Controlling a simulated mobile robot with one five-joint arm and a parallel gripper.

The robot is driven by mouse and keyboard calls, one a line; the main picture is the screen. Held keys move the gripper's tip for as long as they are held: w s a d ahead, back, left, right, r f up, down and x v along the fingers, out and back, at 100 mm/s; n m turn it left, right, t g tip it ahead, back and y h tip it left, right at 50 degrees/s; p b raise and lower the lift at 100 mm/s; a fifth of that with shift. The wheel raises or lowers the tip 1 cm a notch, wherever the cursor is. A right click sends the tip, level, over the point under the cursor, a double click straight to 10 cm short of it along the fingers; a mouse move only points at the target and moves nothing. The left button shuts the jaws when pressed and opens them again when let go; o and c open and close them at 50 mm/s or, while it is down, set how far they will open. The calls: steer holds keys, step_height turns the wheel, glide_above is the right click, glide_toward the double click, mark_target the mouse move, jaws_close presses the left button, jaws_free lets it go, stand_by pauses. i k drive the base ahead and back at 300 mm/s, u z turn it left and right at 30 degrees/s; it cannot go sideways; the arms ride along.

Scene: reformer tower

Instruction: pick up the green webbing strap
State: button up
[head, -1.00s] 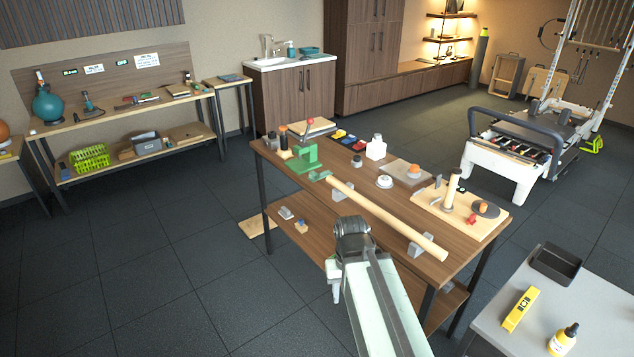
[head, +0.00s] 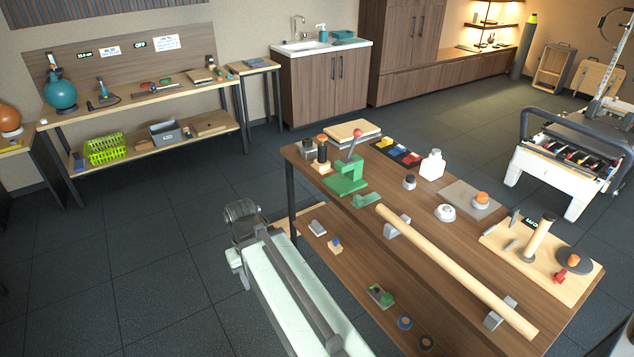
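A small flat green piece (head: 366,200) lies on the wooden workbench (head: 345,215), just in front of the green press with a red knob (head: 347,175). It may be the green webbing strap, but its material is too small to tell. Another small green and grey item (head: 380,296) lies on the bench's lower shelf. My arm reaches up from the bottom of the head view, left of the bench, and ends in a dark joint. My gripper's fingers cannot be made out. Nothing of mine visibly touches the green pieces.
A long wooden pole (head: 455,270) rests on grey blocks along the bench's front. A white bottle (head: 432,165) and a board with an upright post (head: 537,240) stand behind it. The dark floor (head: 130,260) left of the bench is clear.

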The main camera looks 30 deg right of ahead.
mark_target(359, 201)
steer(key=u, duration=0.2)
steer(key=i, duration=1.05)
steer(key=z, duration=0.1)
